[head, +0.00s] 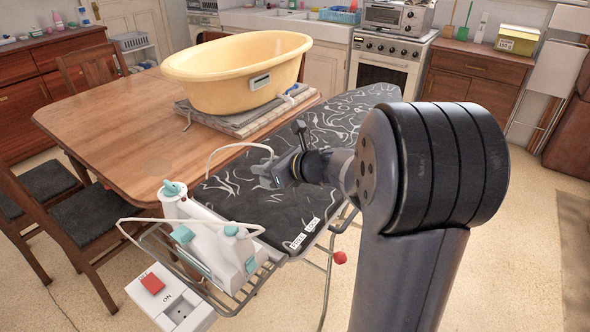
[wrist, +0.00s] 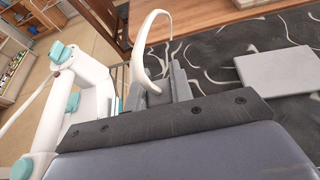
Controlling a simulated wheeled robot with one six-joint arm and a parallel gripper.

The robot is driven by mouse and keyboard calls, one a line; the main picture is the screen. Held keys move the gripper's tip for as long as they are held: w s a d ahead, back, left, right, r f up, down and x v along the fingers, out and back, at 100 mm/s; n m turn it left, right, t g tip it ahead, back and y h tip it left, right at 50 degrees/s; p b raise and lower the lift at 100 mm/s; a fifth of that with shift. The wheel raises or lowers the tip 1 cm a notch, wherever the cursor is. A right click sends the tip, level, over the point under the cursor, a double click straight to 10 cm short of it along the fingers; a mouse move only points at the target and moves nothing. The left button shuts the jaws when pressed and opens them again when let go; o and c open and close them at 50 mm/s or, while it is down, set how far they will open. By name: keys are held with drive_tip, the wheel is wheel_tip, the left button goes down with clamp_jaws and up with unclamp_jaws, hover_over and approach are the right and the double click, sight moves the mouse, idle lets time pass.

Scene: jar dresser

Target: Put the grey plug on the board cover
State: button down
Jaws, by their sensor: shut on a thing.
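My gripper (head: 283,169) is low over the black, white-swirled board cover (head: 335,130). It is shut on the grey plug (head: 264,169), at the end of a white cord (head: 236,146). I cannot tell whether the plug touches the cover. In the wrist view my gripper (wrist: 160,92) shows at the centre, with the white cord (wrist: 139,45) looping up from between the fingers. The plug's body is mostly hidden there. The patterned cover (wrist: 220,55) lies beyond and to the right, with a flat grey slab (wrist: 275,68) over it.
A white and teal iron (head: 205,235) stands on the wire rack (head: 238,300) at the board's near end. A socket box (head: 170,302) with a red switch is beside it. A yellow tub (head: 238,75) sits on the wooden table (head: 110,110) behind. The cover's far part is clear.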

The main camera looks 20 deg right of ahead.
wheel_tip(320, 180, down, 7)
drive_tip(key=shift+f+b, duration=0.2)
drive_tip(key=shift+b, duration=0.55)
drive_tip(key=shift+f, duration=0.2)
drive_tip(key=c, duration=1.3)
unclamp_jaws()
drive_tip(key=shift+o, duration=0.2)
drive_tip(key=shift+r, duration=0.15)
drive_tip(key=shift+r, duration=0.2)
drive_tip(key=p+v, duration=0.1)
drive_tip(key=v, duration=1.1)
drive_tip(key=shift+f, duration=0.25)
